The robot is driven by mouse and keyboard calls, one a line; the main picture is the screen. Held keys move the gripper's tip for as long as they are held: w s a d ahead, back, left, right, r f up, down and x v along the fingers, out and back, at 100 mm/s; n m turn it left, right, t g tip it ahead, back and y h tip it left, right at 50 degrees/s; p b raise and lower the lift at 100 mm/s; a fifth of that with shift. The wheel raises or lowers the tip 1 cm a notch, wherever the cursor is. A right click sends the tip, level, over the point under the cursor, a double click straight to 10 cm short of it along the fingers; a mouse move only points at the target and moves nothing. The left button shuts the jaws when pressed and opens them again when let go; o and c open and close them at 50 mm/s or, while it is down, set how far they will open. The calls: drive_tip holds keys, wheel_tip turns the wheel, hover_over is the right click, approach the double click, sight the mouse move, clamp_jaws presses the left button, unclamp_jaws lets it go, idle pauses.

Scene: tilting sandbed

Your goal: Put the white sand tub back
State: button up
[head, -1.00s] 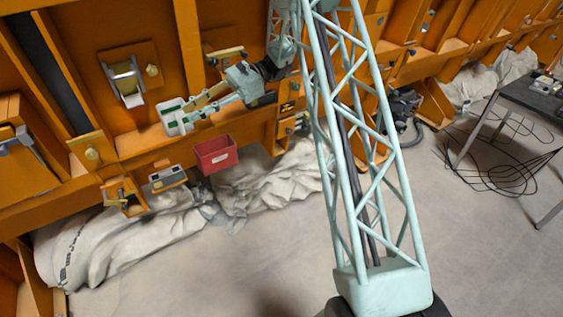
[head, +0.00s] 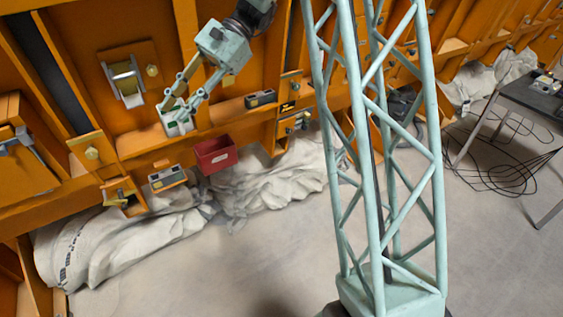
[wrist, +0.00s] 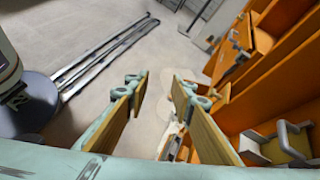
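The white sand tub (head: 180,127) is at the lower ledge of the orange wall in the head view, with some green showing in it. My gripper (head: 180,105) is right above it, fingers pointing down and partly covering it. I cannot tell whether they touch it. In the wrist view, the two wood-faced fingers of my gripper (wrist: 158,88) stand apart with only floor between their tips, so it looks open and empty. A pale piece beside the right finger could be the tub, but it is mostly hidden.
A red bin (head: 215,155) hangs to the right, below the tub. A grey-faced box (head: 167,178) and a dark small box (head: 260,98) sit on the orange wall. Pale sacks (head: 275,185) lie along its foot. A dark table (head: 535,95) stands far right.

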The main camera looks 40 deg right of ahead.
drive_tip(key=s+r+n+t+h, duration=0.1)
drive_tip(key=s+r+n+h, duration=0.2)
drive_tip(key=s, duration=0.7)
drive_tip(key=s+r+n+h, duration=0.3)
drive_tip(key=s, duration=0.7)
drive_tip(key=s+r+n+t+h, duration=0.1)
drive_tip(key=s+r+n+h, duration=0.2)
drive_tip(key=s, duration=0.8)
drive_tip(key=s+d+n+t+h, duration=0.2)
drive_tip(key=s+d+n+t, duration=0.1)
drive_tip(key=s, duration=0.7)
drive_tip(key=shift+s+d, duration=0.15)
drive_tip(key=shift+d, duration=0.2)
